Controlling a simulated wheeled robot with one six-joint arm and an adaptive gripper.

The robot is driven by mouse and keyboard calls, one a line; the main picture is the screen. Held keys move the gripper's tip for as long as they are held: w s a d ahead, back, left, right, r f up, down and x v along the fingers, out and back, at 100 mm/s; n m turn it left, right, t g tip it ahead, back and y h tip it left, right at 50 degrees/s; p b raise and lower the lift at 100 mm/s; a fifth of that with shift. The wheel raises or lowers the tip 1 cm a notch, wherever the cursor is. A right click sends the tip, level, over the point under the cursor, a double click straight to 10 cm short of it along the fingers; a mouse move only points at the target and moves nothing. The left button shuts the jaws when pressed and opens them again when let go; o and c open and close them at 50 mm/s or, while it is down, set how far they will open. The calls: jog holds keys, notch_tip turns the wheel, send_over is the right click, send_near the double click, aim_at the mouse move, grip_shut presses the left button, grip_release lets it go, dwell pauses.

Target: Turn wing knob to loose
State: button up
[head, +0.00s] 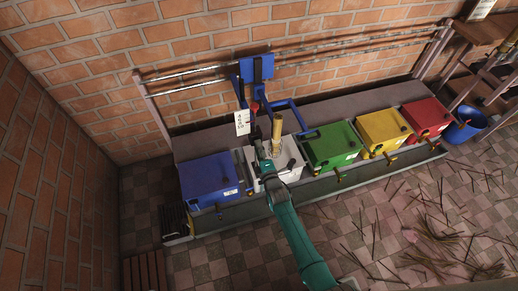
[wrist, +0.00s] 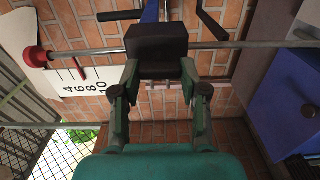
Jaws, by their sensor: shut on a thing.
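In the wrist view, a dark block-shaped piece (wrist: 157,45), which appears to be the wing knob, sits in front of a horizontal metal rod. My gripper (wrist: 160,72) has a finger on each side of the lower part of this piece and is shut on it. Its exact wing shape and the contact faces are partly hidden. In the head view, my green arm reaches up over the white box (head: 291,172), and the fingertips are too small to make out beside the brass cylinder (head: 277,134).
A white scale card (wrist: 92,82) with numbers and a red ball (wrist: 36,57) are left of my gripper. The blue press frame (head: 256,68) stands against the brick wall. Blue (head: 208,178), green (head: 331,146), yellow (head: 384,131) and red (head: 427,117) boxes line the bench. Sticks litter the floor at right.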

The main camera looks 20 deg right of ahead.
dwell(0.6)
jog(key=o, duration=1.1)
jog(key=shift+o, duration=0.2)
jog(key=s, duration=1.2)
jog(key=shift+s, duration=0.1)
jog(key=s+r+m+g, duration=0.1)
jog(key=s+r+m, duration=0.25)
jog(key=s, duration=0.85)
jog(key=s+r+m+g, duration=0.15)
jog(key=s+m, duration=0.35)
jog(key=s, duration=0.8)
jog(key=s+r+m, duration=0.9)
jog(key=s+r, duration=0.6)
jog(key=r, duration=0.3)
jog(key=shift+s+d+r+g, duration=0.2)
jog(key=shift+d+g, duration=0.05)
jog(key=shift+g, duration=0.1)
